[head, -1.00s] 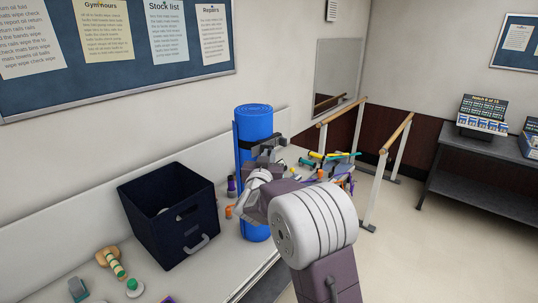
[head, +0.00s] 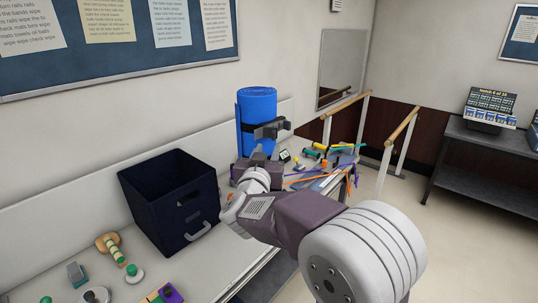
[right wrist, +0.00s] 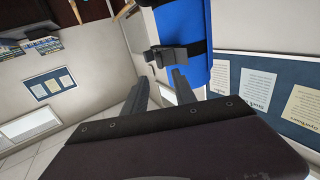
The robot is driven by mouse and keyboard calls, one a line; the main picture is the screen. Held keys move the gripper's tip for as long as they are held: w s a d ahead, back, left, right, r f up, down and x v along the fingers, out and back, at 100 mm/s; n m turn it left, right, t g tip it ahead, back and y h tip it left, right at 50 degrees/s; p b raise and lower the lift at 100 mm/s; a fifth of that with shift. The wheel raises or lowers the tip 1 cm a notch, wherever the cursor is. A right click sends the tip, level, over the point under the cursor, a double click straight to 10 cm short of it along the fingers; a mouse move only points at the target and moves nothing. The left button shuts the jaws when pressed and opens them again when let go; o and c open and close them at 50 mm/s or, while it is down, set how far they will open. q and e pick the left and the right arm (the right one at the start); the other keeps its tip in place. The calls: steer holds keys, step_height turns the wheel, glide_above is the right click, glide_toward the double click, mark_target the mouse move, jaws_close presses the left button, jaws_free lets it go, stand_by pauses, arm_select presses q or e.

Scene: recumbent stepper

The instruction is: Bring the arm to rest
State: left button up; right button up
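My right arm reaches across the head view from the lower right. Its gripper (head: 262,153) is in front of a rolled blue mat (head: 257,104), which is upright with a dark strap and buckle (head: 270,129) around it. In the right wrist view, the two fingers (right wrist: 160,90) are apart with nothing between them. The mat (right wrist: 183,25) and buckle (right wrist: 172,55) are beyond the fingertips, and I see no grip on them. The mat's lower part is hidden behind my arm in the head view. My left gripper is not in view.
A dark blue bin (head: 170,195) stands on the bench (head: 190,277) left of my arm. Several small items lie in front of it, and bands and tools (head: 320,155) lie beyond the mat. Wooden rails (head: 347,104) and a grey shelf (head: 482,150) stand to the right.

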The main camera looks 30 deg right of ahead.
stand_by(0.4)
steer(key=s+a+f+n+g+y, duration=0.1)
steer(key=a+f+n+y, duration=0.35)
steer(key=f, duration=0.45)
steer(key=s+a+f+n+g+y, duration=0.25)
steer(key=a+f+y, duration=0.2)
steer(key=f, duration=0.45)
steer(key=s+a+f+g+y, duration=0.1)
steer(key=s+f+g, duration=0.4)
steer(key=s, duration=0.5)
steer(key=s+a+f+g+y, duration=0.1)
steer(key=s+f+g, duration=0.3)
steer(key=s+f, duration=0.4)
steer(key=shift+s+a+f+g, duration=0.25)
steer(key=shift+s+f+g, duration=0.15)
steer(key=shift+s, duration=0.65)
